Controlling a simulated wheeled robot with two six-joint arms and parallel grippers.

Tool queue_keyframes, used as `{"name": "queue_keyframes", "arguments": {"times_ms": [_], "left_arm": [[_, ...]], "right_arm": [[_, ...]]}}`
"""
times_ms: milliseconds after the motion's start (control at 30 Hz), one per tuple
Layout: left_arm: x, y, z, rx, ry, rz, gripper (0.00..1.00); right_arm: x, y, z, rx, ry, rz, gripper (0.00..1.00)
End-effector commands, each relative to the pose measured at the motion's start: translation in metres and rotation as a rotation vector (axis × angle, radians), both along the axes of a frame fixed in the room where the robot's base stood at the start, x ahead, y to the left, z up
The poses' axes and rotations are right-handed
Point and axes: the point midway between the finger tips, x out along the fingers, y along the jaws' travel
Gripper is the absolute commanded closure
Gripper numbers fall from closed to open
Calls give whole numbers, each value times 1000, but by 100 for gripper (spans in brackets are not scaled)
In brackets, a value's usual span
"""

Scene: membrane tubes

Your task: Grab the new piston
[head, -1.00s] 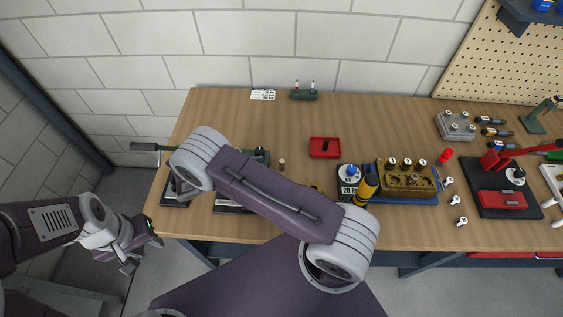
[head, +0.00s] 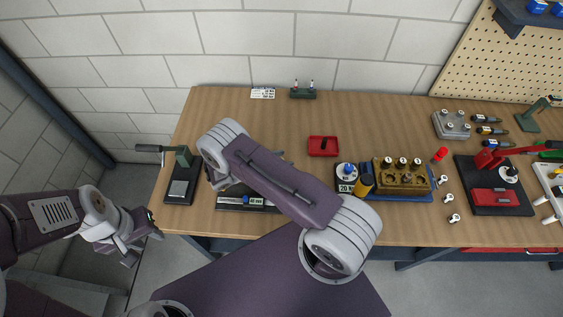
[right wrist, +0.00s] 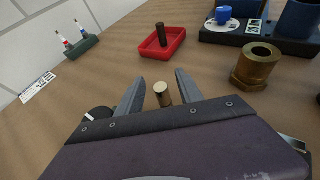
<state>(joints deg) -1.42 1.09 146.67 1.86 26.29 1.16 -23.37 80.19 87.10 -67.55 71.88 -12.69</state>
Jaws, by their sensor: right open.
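A small brass cylinder (right wrist: 161,94), which looks like the new piston, stands upright on the bench in the right wrist view. My right gripper (right wrist: 160,77) is open, with one finger on each side of it; I cannot tell whether they touch it. A darker cylinder (right wrist: 161,35) stands in the red tray (right wrist: 150,48) beyond. The red tray also shows in the head view (head: 316,153), where my right arm hides the brass cylinder. My left gripper (head: 143,240) hangs off the bench's left end; whether it is open is unclear.
A brass bushing (right wrist: 256,66) stands right of the fingers. A black base with a blue-knobbed dial (right wrist: 225,22) lies behind it. A green stand (right wrist: 80,46) and white card (right wrist: 38,87) are at the left. A lever tool (head: 180,190) sits at the bench's left end.

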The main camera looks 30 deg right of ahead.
Motion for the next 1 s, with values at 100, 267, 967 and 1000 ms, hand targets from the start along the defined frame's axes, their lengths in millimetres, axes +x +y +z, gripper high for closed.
{"name": "queue_keyframes", "arguments": {"times_ms": [100, 267, 967, 1000], "left_arm": [[0, 0, -1, 0, 0, 0, 64], [0, 0, -1, 0, 0, 0, 64], [0, 0, -11, 0, 0, 0, 64], [0, 0, -13, 0, 0, 0, 64]], "right_arm": [[0, 0, 0, 0, 0, 0, 71], [0, 0, 0, 0, 0, 0, 100], [-19, -18, 56, -2, 4, -2, 100], [-25, -25, 62, -2, 2, -1, 100]]}}
